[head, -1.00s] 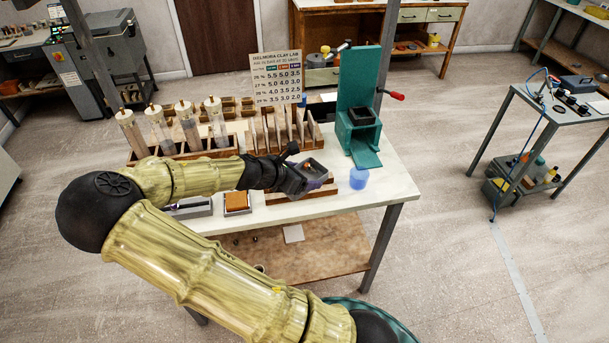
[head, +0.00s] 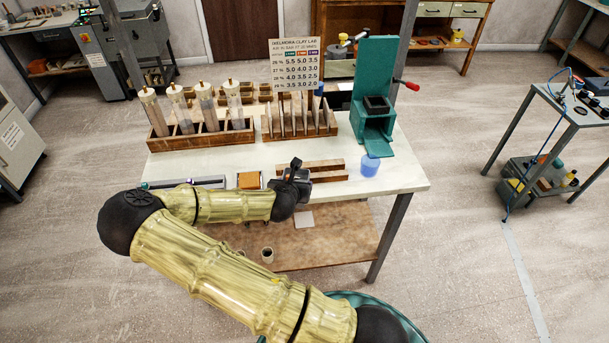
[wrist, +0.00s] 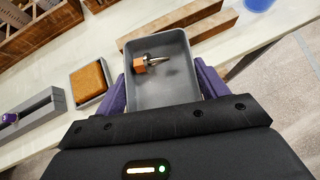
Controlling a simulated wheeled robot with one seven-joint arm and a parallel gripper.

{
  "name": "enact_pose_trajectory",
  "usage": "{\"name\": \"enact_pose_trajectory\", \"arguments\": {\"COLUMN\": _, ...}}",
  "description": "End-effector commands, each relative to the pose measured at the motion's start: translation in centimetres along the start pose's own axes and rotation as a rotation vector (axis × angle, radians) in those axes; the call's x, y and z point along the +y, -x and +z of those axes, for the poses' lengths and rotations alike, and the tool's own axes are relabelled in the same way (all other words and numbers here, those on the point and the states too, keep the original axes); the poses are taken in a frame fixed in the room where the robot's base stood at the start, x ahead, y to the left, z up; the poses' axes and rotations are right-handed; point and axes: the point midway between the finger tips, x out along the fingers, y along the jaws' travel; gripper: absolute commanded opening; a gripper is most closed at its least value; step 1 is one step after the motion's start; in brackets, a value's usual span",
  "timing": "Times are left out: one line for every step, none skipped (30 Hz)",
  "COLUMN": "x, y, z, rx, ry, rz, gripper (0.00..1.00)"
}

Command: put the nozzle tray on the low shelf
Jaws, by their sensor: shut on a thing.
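The nozzle tray (wrist: 165,90) is a small grey open box in the wrist view, with a metal-tipped nozzle with a copper-coloured base lying in it. My gripper (wrist: 163,95) has purple fingers on both sides of the tray and is shut on it. In the head view my gripper (head: 297,182) is at the front edge of the worktable, and the tray is mostly hidden there. The low shelf (head: 330,246) is the brown wooden board under the table, below my gripper. My arm covers its left part.
Two wooden bars (head: 325,172), an orange block in a grey dish (head: 249,180) and a blue cup (head: 369,165) are on the tabletop. A white sheet (head: 305,219) and a small cup (head: 267,255) are on the low shelf. The shelf's right part is clear.

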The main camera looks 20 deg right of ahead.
Motion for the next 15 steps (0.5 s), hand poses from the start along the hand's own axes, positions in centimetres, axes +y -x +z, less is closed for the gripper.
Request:
{"name": "enact_pose_trajectory", "arguments": {"x": 0.4, "y": -0.1, "z": -0.9, "rx": 0.003, "ry": 0.034, "rz": 0.038, "gripper": 0.5}}
{"name": "enact_pose_trajectory", "arguments": {"x": 0.7, "y": -0.1, "z": -1.3, "rx": 0.004, "ry": 0.053, "rz": 0.063, "gripper": 0.5}}
{"name": "enact_pose_trajectory", "arguments": {"x": 1.1, "y": -0.1, "z": -1.9, "rx": 0.004, "ry": 0.079, "rz": 0.098, "gripper": 0.5}}
{"name": "enact_pose_trajectory", "arguments": {"x": 1.4, "y": -0.1, "z": -2.4, "rx": 0.005, "ry": 0.099, "rz": 0.123, "gripper": 0.5}}
{"name": "enact_pose_trajectory", "arguments": {"x": 1.7, "y": 0.0, "z": -2.9, "rx": 0.005, "ry": 0.117, "rz": 0.148, "gripper": 0.5}}
{"name": "enact_pose_trajectory", "arguments": {"x": 2.1, "y": 0.1, "z": -3.5, "rx": 0.006, "ry": 0.143, "rz": 0.182, "gripper": 0.5}}
{"name": "enact_pose_trajectory", "arguments": {"x": 2.4, "y": 0.2, "z": -4.0, "rx": 0.006, "ry": 0.161, "rz": 0.207, "gripper": 0.5}}
{"name": "enact_pose_trajectory", "arguments": {"x": 2.6, "y": 0.2, "z": -4.5, "rx": 0.007, "ry": 0.18, "rz": 0.232, "gripper": 0.5}}
{"name": "enact_pose_trajectory", "arguments": {"x": 3.0, "y": 0.4, "z": -5.1, "rx": 0.007, "ry": 0.204, "rz": 0.267, "gripper": 0.5}}
{"name": "enact_pose_trajectory", "arguments": {"x": 3.2, "y": 0.6, "z": -5.6, "rx": 0.008, "ry": 0.223, "rz": 0.291, "gripper": 0.5}}
{"name": "enact_pose_trajectory", "arguments": {"x": 3.5, "y": 0.7, "z": -6.1, "rx": 0.008, "ry": 0.239, "rz": 0.315, "gripper": 0.5}}
{"name": "enact_pose_trajectory", "arguments": {"x": 3.8, "y": 0.9, "z": -6.7, "rx": 0.008, "ry": 0.261, "rz": 0.346, "gripper": 0.5}}
{"name": "enact_pose_trajectory", "arguments": {"x": 4.0, "y": 1.1, "z": -7.1, "rx": 0.008, "ry": 0.275, "rz": 0.367, "gripper": 0.5}}
{"name": "enact_pose_trajectory", "arguments": {"x": 4.2, "y": 1.3, "z": -7.4, "rx": 0.008, "ry": 0.288, "rz": 0.386, "gripper": 0.5}}
{"name": "enact_pose_trajectory", "arguments": {"x": 4.3, "y": 1.5, "z": -7.8, "rx": 0.008, "ry": 0.302, "rz": 0.408, "gripper": 0.5}}
